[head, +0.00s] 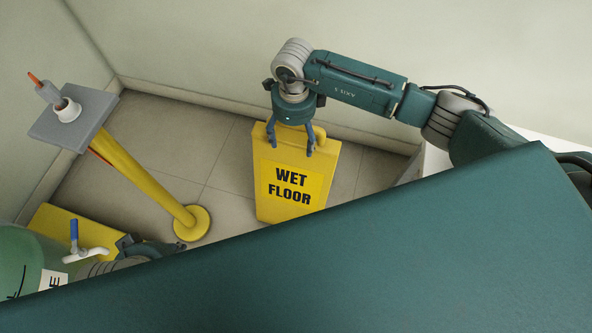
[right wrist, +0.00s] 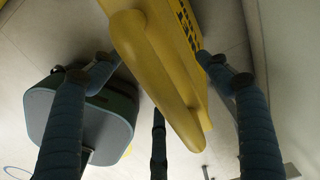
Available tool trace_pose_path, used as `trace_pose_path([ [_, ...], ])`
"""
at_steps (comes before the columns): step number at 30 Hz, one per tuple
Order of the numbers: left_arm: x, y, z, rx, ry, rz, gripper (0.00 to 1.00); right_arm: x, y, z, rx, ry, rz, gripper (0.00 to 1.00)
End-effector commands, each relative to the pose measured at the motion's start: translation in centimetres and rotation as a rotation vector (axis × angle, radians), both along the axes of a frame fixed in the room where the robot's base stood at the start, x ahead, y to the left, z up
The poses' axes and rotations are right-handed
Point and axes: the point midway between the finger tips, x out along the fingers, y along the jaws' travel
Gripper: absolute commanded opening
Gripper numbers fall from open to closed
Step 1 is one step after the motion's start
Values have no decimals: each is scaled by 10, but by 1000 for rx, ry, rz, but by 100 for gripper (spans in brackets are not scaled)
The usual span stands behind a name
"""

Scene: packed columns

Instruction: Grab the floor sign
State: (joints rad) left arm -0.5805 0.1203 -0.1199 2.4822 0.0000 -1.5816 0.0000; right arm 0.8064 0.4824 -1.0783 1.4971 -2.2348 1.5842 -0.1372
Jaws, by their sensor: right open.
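The yellow floor sign (head: 293,190) stands on the floor near the back wall, its front reading WET FLOOR. My right gripper (head: 290,146) is above it from the top, open, with its fingers around the sign's top edge. In the right wrist view, the sign's yellow top and handle (right wrist: 160,75) lie between the spread fingers of the right gripper (right wrist: 157,75), with gaps still showing beside them. My left gripper (head: 150,248) shows only in part at the lower left, and its fingers cannot be made out clearly.
A yellow post (head: 145,178) with a grey plate (head: 72,118) on top stands left of the sign. A green tank (head: 25,255) with a blue-handled tap (head: 74,236) is at lower left. Walls close in behind. Tiled floor (head: 215,150) between post and sign is clear.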

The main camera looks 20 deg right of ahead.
Motion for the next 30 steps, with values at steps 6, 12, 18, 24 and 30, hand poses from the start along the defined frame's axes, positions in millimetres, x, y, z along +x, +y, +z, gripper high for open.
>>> trace_pose_path([
  [6, 0, 0, -3, 0, 0, 0, 25, 0, 0, -13, 1, -1, -1, 76],
  [12, 0, 0, -3, 0, 0, 0, 25, 0, 0, -13, 1, -1, 0, 56],
  [18, 0, 0, -3, 0, 0, 0, 25, 0, 0, -13, 1, -1, 0, 16],
  [24, 0, 0, -3, 0, 0, 0, 25, 2, 1, -11, 2, -4, 0, 0],
  [30, 0, 0, -3, 0, 0, 0, 25, 2, 1, -9, 2, -4, 0, 0],
])
